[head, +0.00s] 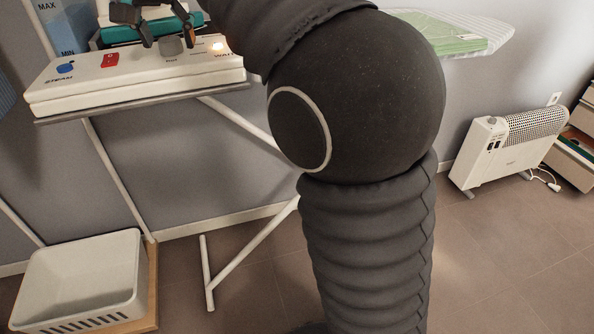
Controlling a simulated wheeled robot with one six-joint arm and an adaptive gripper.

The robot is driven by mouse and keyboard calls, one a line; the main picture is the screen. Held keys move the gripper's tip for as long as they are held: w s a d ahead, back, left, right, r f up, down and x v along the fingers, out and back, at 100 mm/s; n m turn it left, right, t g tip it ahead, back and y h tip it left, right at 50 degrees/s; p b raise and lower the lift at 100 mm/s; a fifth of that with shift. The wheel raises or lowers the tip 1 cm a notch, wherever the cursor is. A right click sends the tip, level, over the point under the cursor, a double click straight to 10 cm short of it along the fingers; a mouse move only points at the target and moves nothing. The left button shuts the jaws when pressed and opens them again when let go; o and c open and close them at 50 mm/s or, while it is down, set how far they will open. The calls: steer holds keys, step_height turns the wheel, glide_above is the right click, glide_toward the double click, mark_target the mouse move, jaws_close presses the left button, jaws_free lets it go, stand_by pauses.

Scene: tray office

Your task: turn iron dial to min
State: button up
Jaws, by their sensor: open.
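The iron station's white panel (130,80) lies on the ironing board's end at upper left. A grey dial (171,47) sits on it, with a small label below that is too small to read. My dark gripper (168,40) is open and points down at the dial. One finger is on the dial's left and one on its right, just behind or above it. I cannot tell whether they touch it. The dial's pointer direction is not clear. A blue knob (66,67) by the word STEAM, a red switch (110,60) and a lit lamp (217,46) share the panel.
A clear tank marked MAX and MIN (62,25) stands behind the panel. My arm hides the board's middle. A white basket (80,280) stands below left. A white heater (490,150) is at right. Floor between is clear.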

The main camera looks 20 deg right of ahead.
steer(key=p+v, duration=0.2)
steer(key=v, duration=1.2)
steer(key=s+d+f+n, duration=0.1)
steer(key=s+d+f, duration=0.4)
steer(key=f, duration=0.4)
steer(key=s+d+f+n+b, duration=0.1)
steer(key=s+d+f, duration=0.5)
steer(key=f, duration=0.4)
steer(key=s+d+f+n+b, duration=0.1)
steer(key=s+d+f, duration=0.4)
steer(key=f, duration=0.5)
steer(key=shift+s+d+n+t+y, duration=0.3)
steer(key=shift+s+t+y, duration=0.1)
steer(key=shift+s, duration=0.4)
steer(key=shift+w, duration=0.1)
steer(key=s+f, duration=0.4)
steer(key=f, duration=0.4)
steer(key=shift+s+d, duration=0.4)
steer(key=shift+d, duration=0.1)
